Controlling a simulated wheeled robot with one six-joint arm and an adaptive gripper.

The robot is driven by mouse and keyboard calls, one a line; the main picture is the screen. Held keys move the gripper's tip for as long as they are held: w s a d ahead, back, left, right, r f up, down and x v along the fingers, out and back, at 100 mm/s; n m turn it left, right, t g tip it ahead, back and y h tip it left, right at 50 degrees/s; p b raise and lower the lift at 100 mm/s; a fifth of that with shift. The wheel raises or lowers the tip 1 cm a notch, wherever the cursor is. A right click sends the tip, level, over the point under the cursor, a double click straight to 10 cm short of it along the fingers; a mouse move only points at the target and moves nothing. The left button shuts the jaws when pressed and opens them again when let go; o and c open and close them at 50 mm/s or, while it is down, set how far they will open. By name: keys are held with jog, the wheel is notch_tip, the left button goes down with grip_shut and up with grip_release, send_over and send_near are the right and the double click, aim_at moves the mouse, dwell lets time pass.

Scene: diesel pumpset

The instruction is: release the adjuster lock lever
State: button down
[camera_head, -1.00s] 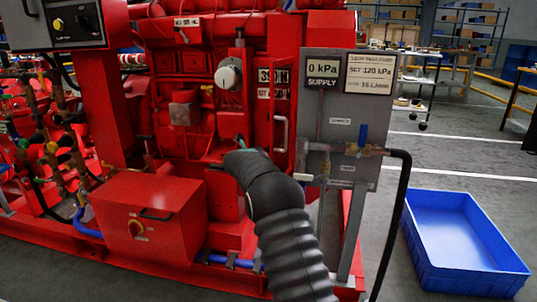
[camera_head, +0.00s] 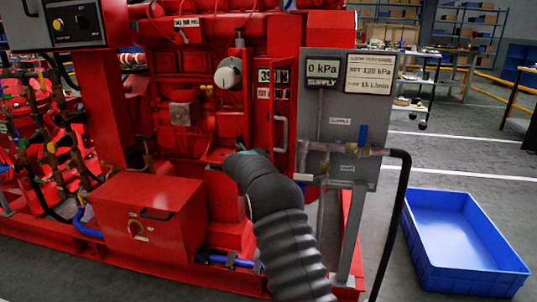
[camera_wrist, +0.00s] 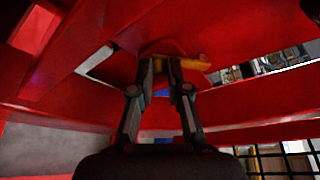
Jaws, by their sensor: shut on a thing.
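In the wrist view my gripper (camera_wrist: 159,64) points up into a red frame, its two dark fingers close together at the tips. An orange-yellow bar, seemingly the adjuster lock lever (camera_wrist: 196,63), lies at the fingertips and sticks out to their right. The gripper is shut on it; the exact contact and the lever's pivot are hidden. In the head view my dark arm reaches in to the red engine (camera_head: 190,65), and the fingers and the lever are hidden behind my wrist and the red parts.
A grey supply panel (camera_head: 318,120) reading 0 kPa, with a blue-handled valve and black hose, stands just right of my arm. A red box (camera_head: 175,195) with a knob is at the left. A blue crate (camera_head: 465,282) sits on the floor at the right.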

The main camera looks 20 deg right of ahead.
jog(key=n, duration=0.1)
jog(key=f+n+h, duration=0.1)
jog(key=shift+s+d+f+n+h, duration=0.2)
jog(key=shift+d+f+n+h, duration=0.1)
jog(key=shift+d, duration=0.1)
jog(key=shift+s+d+f+n+h+b, duration=0.2)
jog(key=shift+d+n+h+b, duration=0.15)
jog(key=shift+n, duration=0.45)
jog(key=n, duration=0.1)
jog(key=b, duration=0.1)
jog(key=d+n+t, duration=0.1)
jog(key=shift+s+d+f+n+h, duration=0.1)
jog(key=shift+s+f+n+h, duration=0.2)
jog(key=shift+h, duration=0.05)
jog(key=shift+s+d+n+t+h+b, duration=0.1)
jog(key=shift+d+n+t+h+b, duration=0.15)
jog(key=shift+n, duration=0.2)
jog(key=shift+s+d+n+t+h+b, duration=0.1)
jog(key=shift+n+t+h+b, duration=0.05)
jog(key=shift+n+b, duration=0.25)
jog(key=c, duration=1.1)
grip_release()
jog(key=shift+d, duration=0.1)
jog(key=shift+c, duration=0.2)
